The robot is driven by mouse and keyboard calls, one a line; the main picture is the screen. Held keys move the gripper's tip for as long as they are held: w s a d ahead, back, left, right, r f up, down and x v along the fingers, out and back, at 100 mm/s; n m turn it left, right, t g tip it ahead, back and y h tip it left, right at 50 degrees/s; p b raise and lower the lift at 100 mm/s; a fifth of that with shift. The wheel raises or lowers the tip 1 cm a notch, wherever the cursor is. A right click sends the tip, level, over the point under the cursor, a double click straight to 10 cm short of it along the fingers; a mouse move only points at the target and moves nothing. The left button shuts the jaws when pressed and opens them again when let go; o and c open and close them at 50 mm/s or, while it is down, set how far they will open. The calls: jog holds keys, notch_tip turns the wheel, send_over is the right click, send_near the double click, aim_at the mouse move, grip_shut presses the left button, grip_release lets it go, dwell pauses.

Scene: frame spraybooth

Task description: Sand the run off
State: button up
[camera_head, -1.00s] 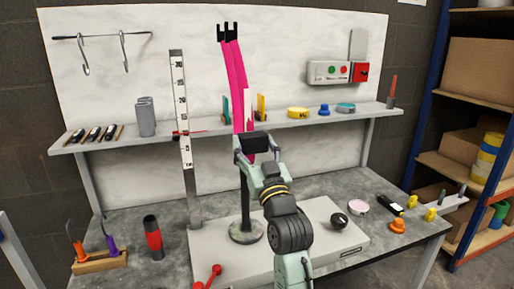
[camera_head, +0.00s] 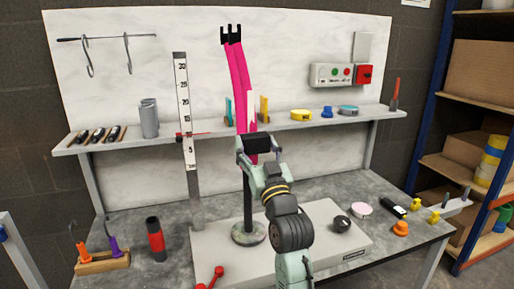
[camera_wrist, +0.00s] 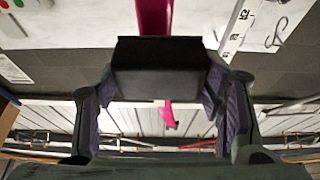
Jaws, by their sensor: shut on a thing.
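A bright pink frame piece (camera_head: 238,75) stands upright in the middle, with black ends at its top, on a dark post with a round base (camera_head: 248,234). My gripper (camera_head: 257,144) is shut on a black block (camera_wrist: 160,68), held across the lower part of the pink piece. In the wrist view the pink piece (camera_wrist: 155,17) shows above the block, and a small pink part (camera_wrist: 169,115) shows below it. I cannot tell whether the block touches the paint. The run itself cannot be made out; the block and gripper hide that stretch.
An upright ruler (camera_head: 182,100) stands left of the frame piece. The shelf (camera_head: 200,138) behind carries tape rolls, a grey cylinder and other items. On the bench are a red-and-black cylinder (camera_head: 155,240), a black knob (camera_head: 341,223) and an orange piece (camera_head: 400,229).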

aim_at(251, 121)
jog(key=shift+w+a, duration=0.15)
jog(key=shift+w, duration=0.35)
jog(key=shift+r, duration=0.1)
jog(key=shift+s+r+p, duration=0.1)
jog(key=shift+r+p, duration=1.3)
jog(key=shift+r, duration=0.6)
jog(key=shift+f, duration=0.15)
jog(key=shift+w+a+f+b, duration=0.1)
jog(key=shift+w+f+b, duration=0.05)
jog(key=shift+f+b, duration=0.9)
jog(key=shift+w+f+b, duration=0.15)
jog(key=shift+f+b, duration=0.75)
jog(key=shift+f, duration=0.1)
jog(key=shift+s+f, duration=0.2)
jog(key=shift+s, duration=0.2)
jog(key=s, duration=0.1)
jog(key=s+d, duration=0.1)
jog(key=shift+s+d+r+b, duration=0.1)
jog(key=shift+s+r+b, duration=0.15)
jog(key=shift+s+b, duration=0.1)
jog(key=shift+s+d, duration=0.2)
jog(key=shift+s, duration=0.4)
jog(key=shift+s+d, duration=0.15)
jog(key=shift+s, duration=0.4)
